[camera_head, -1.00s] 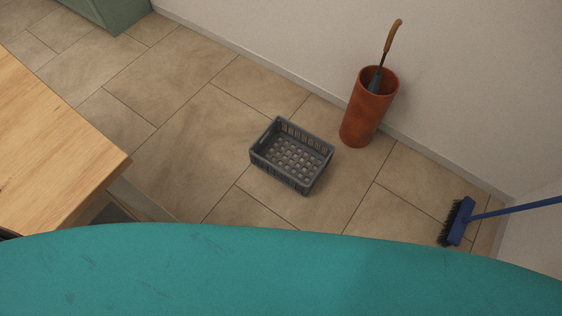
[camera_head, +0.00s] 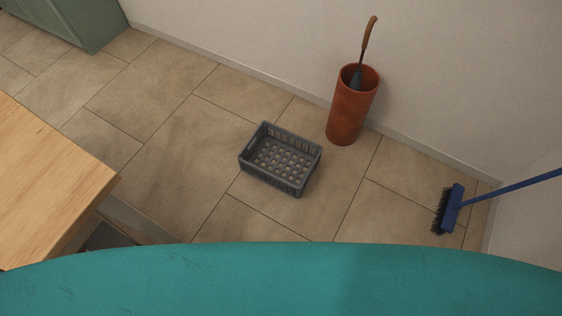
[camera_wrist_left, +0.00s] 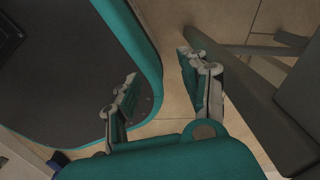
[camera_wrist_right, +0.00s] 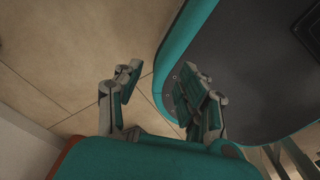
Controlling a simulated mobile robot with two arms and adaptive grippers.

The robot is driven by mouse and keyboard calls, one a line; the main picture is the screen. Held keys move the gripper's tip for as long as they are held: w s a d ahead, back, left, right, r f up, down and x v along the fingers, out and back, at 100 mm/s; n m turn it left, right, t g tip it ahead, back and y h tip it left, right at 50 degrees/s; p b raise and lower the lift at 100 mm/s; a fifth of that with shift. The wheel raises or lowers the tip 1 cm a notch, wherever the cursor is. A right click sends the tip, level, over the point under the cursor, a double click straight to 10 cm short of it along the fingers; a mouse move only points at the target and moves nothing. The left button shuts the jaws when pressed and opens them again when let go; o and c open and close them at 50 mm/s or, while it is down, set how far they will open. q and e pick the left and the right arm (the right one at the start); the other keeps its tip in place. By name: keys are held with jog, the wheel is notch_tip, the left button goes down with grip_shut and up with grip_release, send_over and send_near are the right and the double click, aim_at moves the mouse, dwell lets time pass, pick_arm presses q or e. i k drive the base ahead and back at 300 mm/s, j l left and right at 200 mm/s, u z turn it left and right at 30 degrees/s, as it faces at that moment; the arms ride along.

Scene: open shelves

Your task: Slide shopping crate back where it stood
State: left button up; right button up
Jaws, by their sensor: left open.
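The shopping crate (camera_head: 270,176) is a dark grey, open plastic basket. It is empty and upright on the floor tiles near the middle of the head view, apart from the wall. Neither gripper shows in the head view. My left gripper (camera_wrist_left: 158,68) is open and empty in the left wrist view, beside my own teal-edged base. My right gripper (camera_wrist_right: 158,70) has its fingers apart with nothing between them, over floor and my base edge. I cannot make out the crate in either wrist view.
A terracotta umbrella stand (camera_head: 350,115) holding an umbrella (camera_head: 367,42) stands by the wall behind the crate. A blue broom (camera_head: 453,208) is at the right. A wooden tabletop (camera_head: 45,180) is at the left, a green cabinet (camera_head: 85,22) behind. Floor around the crate is clear.

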aim_at(247, 157)
jog(key=i+l+z, duration=0.25)
jog(key=i+l, duration=0.6)
jog(key=i, duration=0.05)
